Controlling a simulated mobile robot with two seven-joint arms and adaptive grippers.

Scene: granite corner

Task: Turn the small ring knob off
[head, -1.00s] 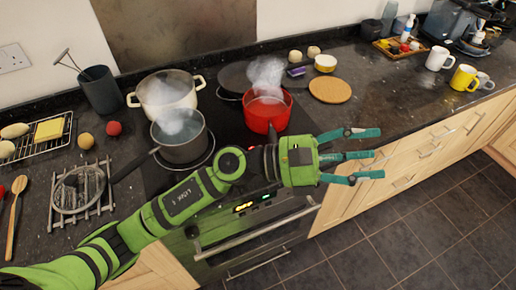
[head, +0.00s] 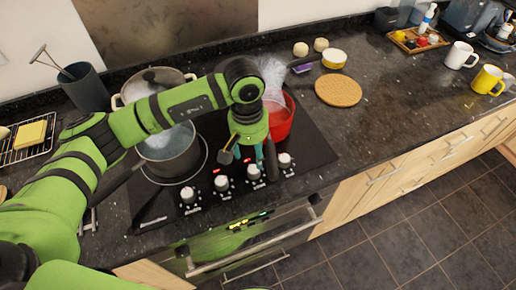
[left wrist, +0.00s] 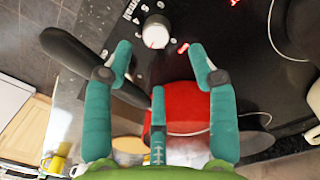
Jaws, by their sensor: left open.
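The small ring knob (left wrist: 156,31) is white and round with a red mark, and "small" is printed beside it in the left wrist view. A red light glows near it. In the head view it seems to be the third knob (head: 253,172) from the left on the hob's front strip. My left gripper (head: 259,155) points down just behind it, above the hob. In the left wrist view its teal fingers (left wrist: 160,62) are spread and empty, with the knob beyond the tips, apart from them. My right gripper is not in view.
The red pot (head: 279,121) steams right behind my gripper; its black handle (left wrist: 75,55) reaches forward beside the knob. Other knobs (head: 222,183) stand on the strip. A grey pot (head: 170,160) is at left.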

